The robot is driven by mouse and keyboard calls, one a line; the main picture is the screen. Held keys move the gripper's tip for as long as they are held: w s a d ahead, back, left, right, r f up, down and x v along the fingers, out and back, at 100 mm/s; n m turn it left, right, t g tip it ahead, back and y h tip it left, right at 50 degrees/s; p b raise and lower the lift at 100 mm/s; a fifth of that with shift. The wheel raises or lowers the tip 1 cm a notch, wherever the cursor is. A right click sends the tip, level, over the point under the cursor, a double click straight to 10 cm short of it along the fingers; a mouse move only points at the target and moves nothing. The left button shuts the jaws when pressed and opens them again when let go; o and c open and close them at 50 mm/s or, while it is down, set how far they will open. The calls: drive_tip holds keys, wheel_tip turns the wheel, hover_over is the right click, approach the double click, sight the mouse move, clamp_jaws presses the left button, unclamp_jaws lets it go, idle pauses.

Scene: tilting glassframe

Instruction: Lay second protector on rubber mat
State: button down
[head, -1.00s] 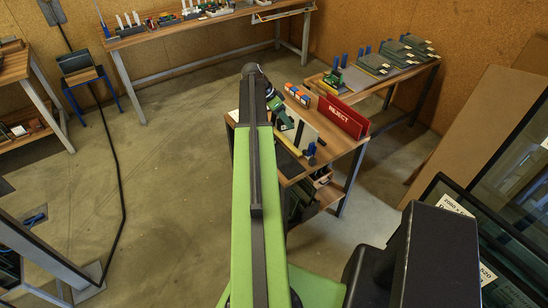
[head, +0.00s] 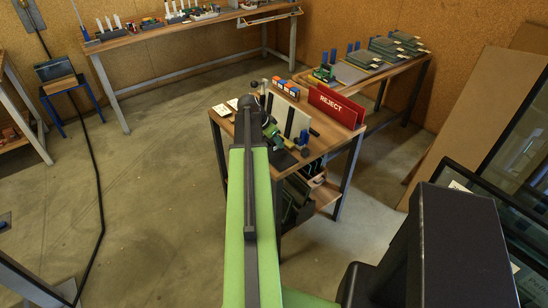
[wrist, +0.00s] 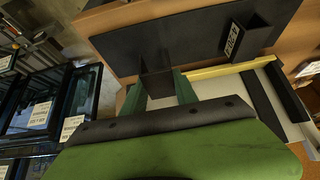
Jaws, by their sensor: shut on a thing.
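The dark rubber mat (wrist: 120,48) lies on the wooden table in the wrist view. My gripper (wrist: 160,88), with green fingers, is shut on a dark protector (wrist: 156,66) that stands out past the fingertips in front of the mat. I cannot tell whether this protector touches the mat. Another black angled piece with a white label (wrist: 248,38), likely the other protector, sits at the mat's right part. In the head view my gripper (head: 270,130) is over the small table, its tips largely hidden by my arm.
The small table (head: 318,142) also holds a red REJECT board (head: 336,105), and a yellow bar (wrist: 222,70) lies beside the mat. Glass frames (wrist: 40,110) with labels stand at left in the wrist view. Open concrete floor (head: 160,180) lies left of the table.

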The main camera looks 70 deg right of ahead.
sight(279, 152)
wheel_tip(279, 152, down, 4)
drive_tip(key=b, duration=0.4)
drive_tip(key=shift+r+p, duration=0.25)
drive_tip(key=shift+p, duration=0.05)
drive_tip(key=shift+f, duration=0.15)
drive_tip(key=c, duration=0.9)
unclamp_jaws()
drive_tip(key=shift+c, duration=0.2)
drive_tip(key=shift+r, duration=0.4)
drive_tip(key=p+v, duration=1)
drive_tip(key=v, duration=0.1)
drive_tip(key=shift+w+a+r, duration=0.15)
drive_tip(key=shift+r, duration=0.05)
